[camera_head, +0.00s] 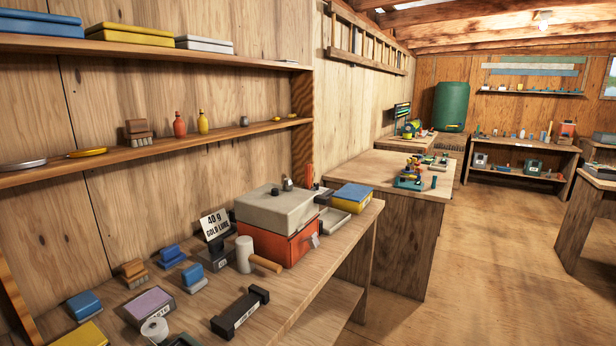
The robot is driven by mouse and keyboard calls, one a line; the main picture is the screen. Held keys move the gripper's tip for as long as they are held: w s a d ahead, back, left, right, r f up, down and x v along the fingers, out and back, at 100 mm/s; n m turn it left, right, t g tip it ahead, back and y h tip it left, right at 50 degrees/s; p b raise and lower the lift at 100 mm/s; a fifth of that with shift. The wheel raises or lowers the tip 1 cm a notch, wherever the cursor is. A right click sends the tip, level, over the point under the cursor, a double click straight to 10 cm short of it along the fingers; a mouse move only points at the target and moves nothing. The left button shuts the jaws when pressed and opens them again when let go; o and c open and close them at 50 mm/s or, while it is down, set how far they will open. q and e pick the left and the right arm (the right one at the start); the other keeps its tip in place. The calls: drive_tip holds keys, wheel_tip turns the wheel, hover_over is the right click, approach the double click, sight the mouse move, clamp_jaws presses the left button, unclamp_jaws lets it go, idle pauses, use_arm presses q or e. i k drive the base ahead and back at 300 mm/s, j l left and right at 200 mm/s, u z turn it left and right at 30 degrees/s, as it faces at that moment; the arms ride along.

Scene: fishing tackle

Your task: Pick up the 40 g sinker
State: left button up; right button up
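I cannot single out the 40 g sinker for certain. A small dark grey piece (287,185), possibly a sinker, stands on the grey lid of an orange box (285,245) on the workbench. Another small grey piece (244,121) stands on the lower wall shelf. A white sign reading "40 g gold lure" (215,224) leans at the back of the bench. Neither of my grippers is in view.
The workbench (318,272) also holds a mallet (245,254), a black labelled holder (240,313), blue blocks (171,256) and a blue-and-yellow box (352,196). A second table (402,174) stands beyond. Open wooden floor (480,270) lies to the right.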

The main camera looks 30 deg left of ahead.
sight(287, 186)
drive_tip(key=i+l+u, duration=0.1)
drive_tip(key=i+u, duration=0.25)
drive_tip(key=i, duration=0.15)
drive_tip(key=i+l+u, duration=0.3)
drive_tip(key=i, duration=0.2)
drive_tip(key=i+l+u, duration=0.35)
drive_tip(key=i+j, duration=0.1)
drive_tip(key=i, duration=0.05)
